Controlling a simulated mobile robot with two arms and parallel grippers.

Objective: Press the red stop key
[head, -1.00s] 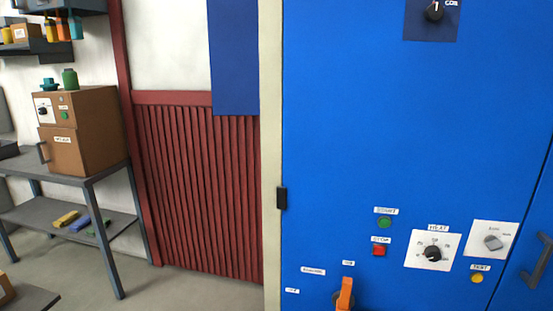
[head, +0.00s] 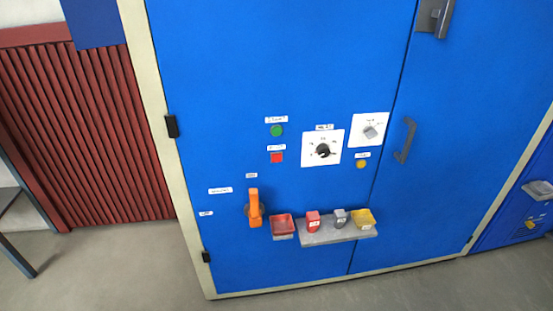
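Nothing covers the red key. Neither of my grippers shows in the head view.
A grey switch (head: 370,132), a yellow button (head: 361,164) and a door handle (head: 405,140) are to the right. Grey floor in front is clear.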

